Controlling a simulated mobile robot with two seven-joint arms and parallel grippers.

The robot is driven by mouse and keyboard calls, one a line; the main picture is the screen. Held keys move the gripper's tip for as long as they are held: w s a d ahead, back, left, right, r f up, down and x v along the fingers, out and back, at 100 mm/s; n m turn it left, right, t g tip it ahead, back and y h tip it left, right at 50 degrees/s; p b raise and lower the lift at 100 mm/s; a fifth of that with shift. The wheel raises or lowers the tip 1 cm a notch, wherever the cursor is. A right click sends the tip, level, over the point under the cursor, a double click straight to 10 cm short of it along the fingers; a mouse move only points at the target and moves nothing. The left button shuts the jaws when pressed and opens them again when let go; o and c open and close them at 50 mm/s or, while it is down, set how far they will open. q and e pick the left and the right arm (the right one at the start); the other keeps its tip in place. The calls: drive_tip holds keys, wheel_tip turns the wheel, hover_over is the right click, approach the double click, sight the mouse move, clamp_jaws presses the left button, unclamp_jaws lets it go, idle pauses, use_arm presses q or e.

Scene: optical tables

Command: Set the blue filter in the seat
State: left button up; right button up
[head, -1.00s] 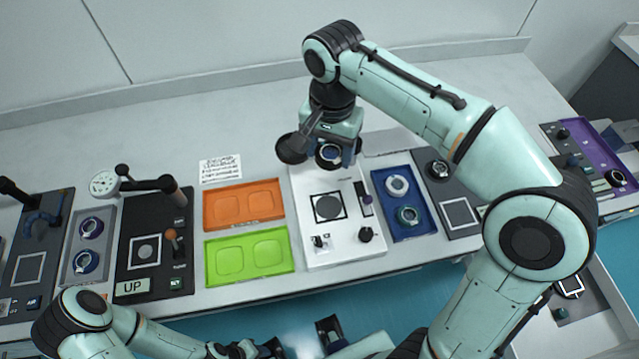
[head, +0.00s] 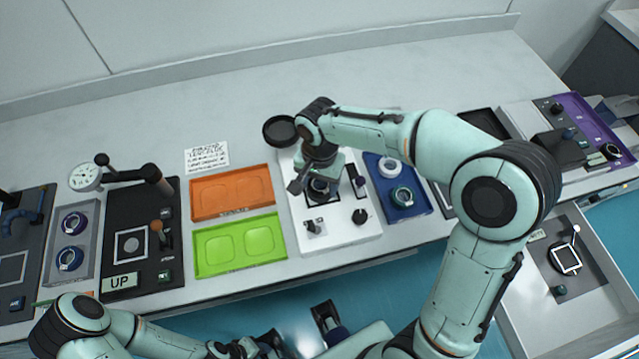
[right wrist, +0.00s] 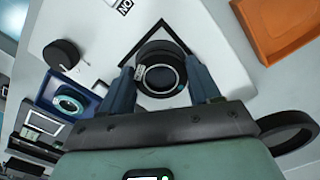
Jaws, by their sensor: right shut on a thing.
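My right gripper (head: 318,192) is shut on a dark-rimmed round filter (right wrist: 160,73). In the right wrist view the filter sits between the two blue-grey fingers, and its clear middle shows. I cannot tell its blue colour clearly. It is over the square-marked seat on the white station (head: 345,239). The filter and gripper hide most of the seat, and I cannot tell if the filter touches it. My left gripper (head: 245,348) is low at the bottom edge, partly cut off, and its jaws are unclear.
A blue tray (head: 424,210) with a white ring (head: 388,167) and a teal ring (head: 402,197) stands right of the station. Orange (head: 202,216) and green (head: 205,271) trays lie left. A black disc (head: 279,131) is behind the station, and a black knob (head: 360,216) is at its front.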

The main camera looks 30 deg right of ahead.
drive_tip(key=shift+f, duration=0.5)
drive_tip(key=shift+f, duration=0.1)
